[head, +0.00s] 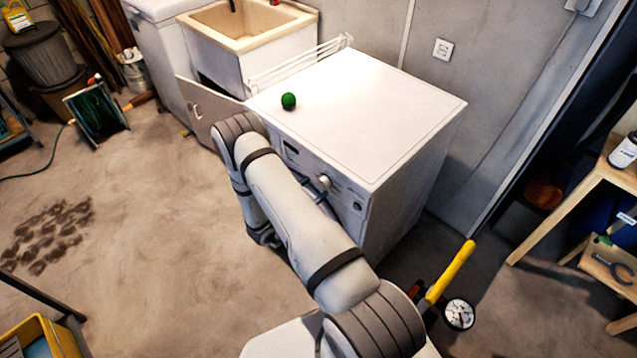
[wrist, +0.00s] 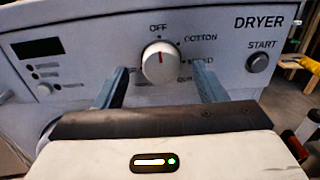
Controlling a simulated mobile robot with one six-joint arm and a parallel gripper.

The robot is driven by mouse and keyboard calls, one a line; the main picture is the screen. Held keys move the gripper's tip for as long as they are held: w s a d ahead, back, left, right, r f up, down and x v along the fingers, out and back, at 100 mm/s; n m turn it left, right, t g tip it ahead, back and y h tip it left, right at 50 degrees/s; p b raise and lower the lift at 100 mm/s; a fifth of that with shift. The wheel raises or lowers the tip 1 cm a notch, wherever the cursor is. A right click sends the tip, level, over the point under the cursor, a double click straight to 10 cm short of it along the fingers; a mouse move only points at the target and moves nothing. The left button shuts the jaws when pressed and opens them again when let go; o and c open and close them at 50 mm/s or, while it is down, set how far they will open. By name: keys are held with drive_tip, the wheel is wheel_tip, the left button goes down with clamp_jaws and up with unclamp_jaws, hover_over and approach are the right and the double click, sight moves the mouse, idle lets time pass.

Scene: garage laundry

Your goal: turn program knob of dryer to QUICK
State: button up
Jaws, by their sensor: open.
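The white dryer (head: 350,115) stands in the middle of the head view, its control panel facing my arm. In the wrist view the program knob (wrist: 160,63) is round and white, with a red mark pointing up, near OFF. COTTON, a partly covered MIXED and a partly covered QUICK run down its right side. My gripper (wrist: 161,80) is open, one finger on each side of the knob, with visible gaps; whether the fingertips reach around it in depth I cannot tell. The knob also shows small in the head view (head: 324,182), by my gripper.
A START button (wrist: 257,62) sits right of the knob and a dark display (wrist: 38,48) sits left. A green ball (head: 288,101) lies on the dryer top. A sink (head: 248,25) stands behind left. A yellow-handled tool (head: 450,270) stands near the dryer's right front.

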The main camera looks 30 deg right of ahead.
sight(323, 183)
drive_tip(key=shift+x, duration=1.25)
drive_tip(key=c, duration=0.9)
drive_tip(key=shift+d, duration=0.2)
drive_tip(key=shift+c, duration=0.2)
drive_tip(key=shift+a, duration=0.15)
